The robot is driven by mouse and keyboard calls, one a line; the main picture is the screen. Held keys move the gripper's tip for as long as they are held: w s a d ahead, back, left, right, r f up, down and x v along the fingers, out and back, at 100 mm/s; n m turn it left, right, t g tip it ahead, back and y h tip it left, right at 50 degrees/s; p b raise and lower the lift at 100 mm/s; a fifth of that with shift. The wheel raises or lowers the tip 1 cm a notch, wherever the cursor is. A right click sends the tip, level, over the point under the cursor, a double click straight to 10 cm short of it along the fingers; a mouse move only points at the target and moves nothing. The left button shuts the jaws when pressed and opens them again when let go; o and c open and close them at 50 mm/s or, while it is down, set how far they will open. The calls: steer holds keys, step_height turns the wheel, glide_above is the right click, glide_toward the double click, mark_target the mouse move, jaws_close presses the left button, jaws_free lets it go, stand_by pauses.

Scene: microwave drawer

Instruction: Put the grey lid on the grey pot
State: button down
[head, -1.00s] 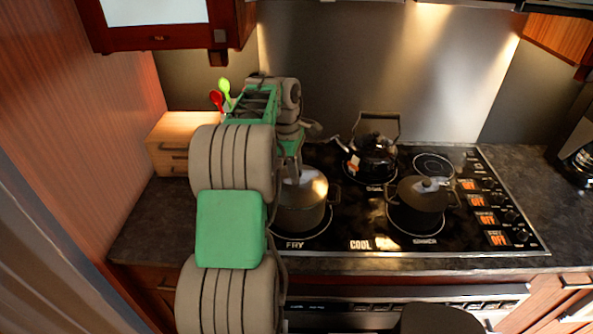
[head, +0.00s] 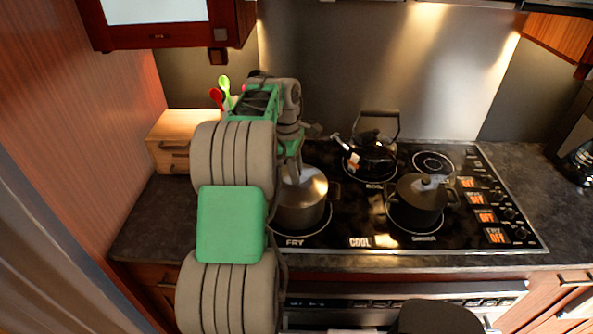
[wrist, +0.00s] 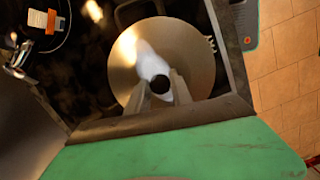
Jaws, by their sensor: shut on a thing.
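The grey pot (head: 299,216) stands on the front-left burner marked FRY. The round grey lid (head: 314,186) is over its mouth, at rim level in the head view; my arm hides its left side, so I cannot tell if it is fully seated all round. My gripper (head: 292,172) is above the lid, shut on its knob. In the wrist view the shiny lid (wrist: 190,50) fills the middle, and the fingers of my gripper (wrist: 160,88) close around the dark-topped knob.
A dark lidded pot (head: 418,203) stands on the front-right burner. A black kettle (head: 371,158) sits on the burner behind. A wooden drawer box (head: 185,140) and red and green spoons (head: 225,92) are at the back left. The back-right burner (head: 433,164) is empty.

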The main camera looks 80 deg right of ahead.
steer(key=shift+f+p, duration=0.1)
steer(key=shift+p, duration=0.25)
stand_by(0.3)
steer(key=c, duration=0.6)
jaws_free()
steer(key=shift+r+p, duration=0.4)
steer(key=shift+r, duration=3.05)
